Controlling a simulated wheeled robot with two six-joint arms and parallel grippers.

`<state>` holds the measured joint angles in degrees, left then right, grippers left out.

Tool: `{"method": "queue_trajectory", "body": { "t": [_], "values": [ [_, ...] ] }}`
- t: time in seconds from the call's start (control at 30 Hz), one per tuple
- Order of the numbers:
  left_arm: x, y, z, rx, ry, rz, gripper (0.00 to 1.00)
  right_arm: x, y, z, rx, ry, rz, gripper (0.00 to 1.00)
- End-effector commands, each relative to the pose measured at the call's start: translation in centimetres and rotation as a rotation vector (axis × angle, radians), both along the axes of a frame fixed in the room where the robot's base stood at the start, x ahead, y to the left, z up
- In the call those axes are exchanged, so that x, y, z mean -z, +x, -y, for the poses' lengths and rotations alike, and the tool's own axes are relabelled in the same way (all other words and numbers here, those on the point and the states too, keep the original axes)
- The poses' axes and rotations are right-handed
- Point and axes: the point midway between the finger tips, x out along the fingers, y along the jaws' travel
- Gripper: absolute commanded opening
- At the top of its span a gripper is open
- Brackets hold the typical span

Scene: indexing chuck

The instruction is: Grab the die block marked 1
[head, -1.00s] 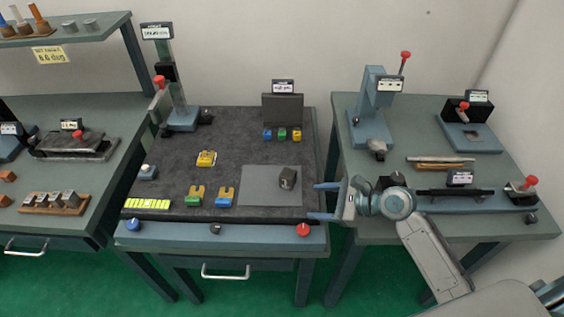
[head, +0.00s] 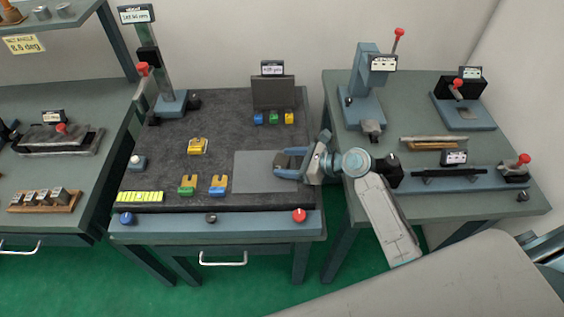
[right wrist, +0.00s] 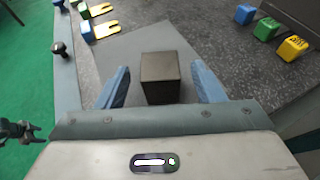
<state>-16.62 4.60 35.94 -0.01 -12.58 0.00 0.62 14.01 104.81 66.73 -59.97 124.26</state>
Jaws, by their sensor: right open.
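A dark, nearly square block (right wrist: 160,77) stands on the grey pad (head: 252,172) of the middle bench. No number can be read on its visible faces. My right gripper (head: 277,164) reaches in from the right, low over the pad, with its blue fingers open. In the right wrist view the fingers (right wrist: 160,88) lie one on each side of the block, with a gap at both sides. In the head view the gripper mostly hides the block.
Small blue (head: 258,118), green (head: 274,118) and yellow (head: 289,118) blocks stand behind the pad by a dark upright plate. Green (head: 187,185) and blue (head: 218,186) forked pieces lie left of the pad. A wooden holder (head: 42,208) with several metal blocks is on the left bench.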

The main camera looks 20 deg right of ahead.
Motion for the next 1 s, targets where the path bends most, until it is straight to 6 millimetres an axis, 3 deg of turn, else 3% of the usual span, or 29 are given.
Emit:
{"method": "queue_trajectory", "body": {
  "t": [0.1, 0.23, 0.57, 0.87, 1.0],
  "values": [
    [-1.2, 0.2, 0.0, 0.0, 0.0, 0.004, 0.59, 0.3, 1.1, -1.4, 0.0, 0.006, -0.002, 0.62],
    [-1.4, -0.6, 0.0, 0.0, -0.001, -0.007, 0.59, 1.2, 2.0, -2.5, 0.0, 0.004, -0.001, 0.62],
    [-1.4, -1.7, 0.0, -0.001, 0.0, -0.022, 0.59, 1.6, 2.3, -2.9, -0.001, 0.002, 0.001, 0.6],
    [-1.4, -1.4, 0.0, 0.0, 0.0, -0.019, 0.59, 1.6, 2.3, -2.9, -0.001, 0.002, 0.001, 0.01],
    [-1.4, -1.3, 0.0, -0.001, -0.001, -0.018, 0.59, 1.4, 2.4, -2.9, 0.0, 0.003, 0.004, 0.0]
  ]
}}
